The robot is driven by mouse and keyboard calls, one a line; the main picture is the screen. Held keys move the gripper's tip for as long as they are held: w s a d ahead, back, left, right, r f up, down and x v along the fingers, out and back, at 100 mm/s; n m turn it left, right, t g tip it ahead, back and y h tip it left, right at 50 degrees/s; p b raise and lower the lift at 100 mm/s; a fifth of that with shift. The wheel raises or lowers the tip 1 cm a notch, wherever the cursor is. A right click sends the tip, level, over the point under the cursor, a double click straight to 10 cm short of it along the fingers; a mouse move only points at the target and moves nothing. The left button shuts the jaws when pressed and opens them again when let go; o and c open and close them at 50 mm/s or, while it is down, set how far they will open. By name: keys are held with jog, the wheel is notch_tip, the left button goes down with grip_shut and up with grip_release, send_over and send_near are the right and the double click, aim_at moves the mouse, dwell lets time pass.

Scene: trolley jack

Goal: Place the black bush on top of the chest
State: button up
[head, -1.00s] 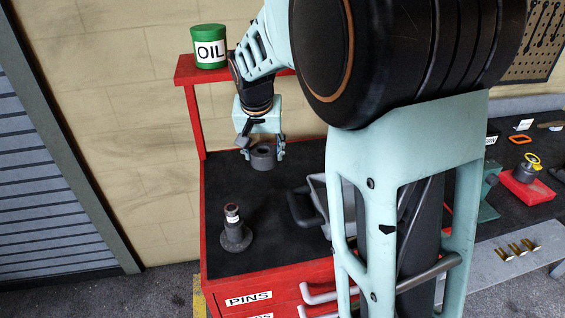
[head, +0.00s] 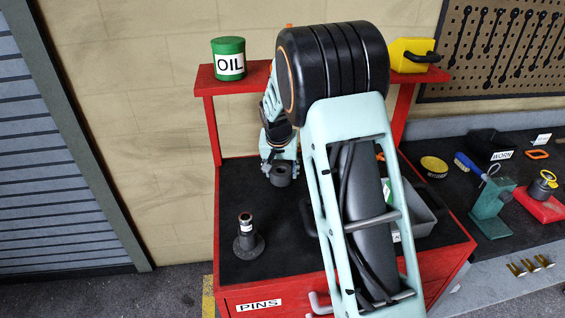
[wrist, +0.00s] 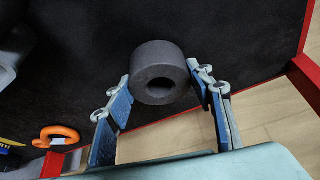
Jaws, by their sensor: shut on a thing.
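The black bush (head: 281,176), a dark grey ring with a hole, is held between the fingertips of my gripper (head: 281,164). In the wrist view, the bush (wrist: 150,91) sits between the two blue-grey fingers of my gripper (wrist: 160,86), its hole facing the camera. The chest (head: 229,268) is red with a black top and a PINS label. The bush is over the back left part of that top; I cannot tell whether it touches the surface.
A dark flanged post (head: 248,246) with a white band stands on the chest's front left. A grey bin (head: 420,215) stands at the right, partly behind my arm. A green OIL can (head: 228,60) and a yellow box (head: 413,55) stand on the red upper shelf.

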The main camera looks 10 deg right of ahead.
aim_at(282, 165)
jog(key=w, duration=0.2)
jog(key=w+d+p, duration=0.1)
jog(key=w, duration=0.1)
jog(key=shift+r, duration=0.15)
jog(key=shift+w+f, duration=0.15)
jog(key=shift+f, duration=0.1)
jog(key=shift+f+p, duration=0.3)
jog(key=shift+f, duration=0.1)
jog(key=shift+f, duration=0.1)
jog(key=o, duration=1.7)
jog(key=shift+f, duration=0.1)
jog(key=shift+o, duration=0.2)
jog(key=shift+s+r, duration=0.2)
jog(key=shift+r, duration=0.35)
jog(key=b+v, duration=0.1)
jog(key=v, duration=0.5)
jog(key=shift+s+r, duration=0.25)
jog(key=shift+s, duration=0.05)
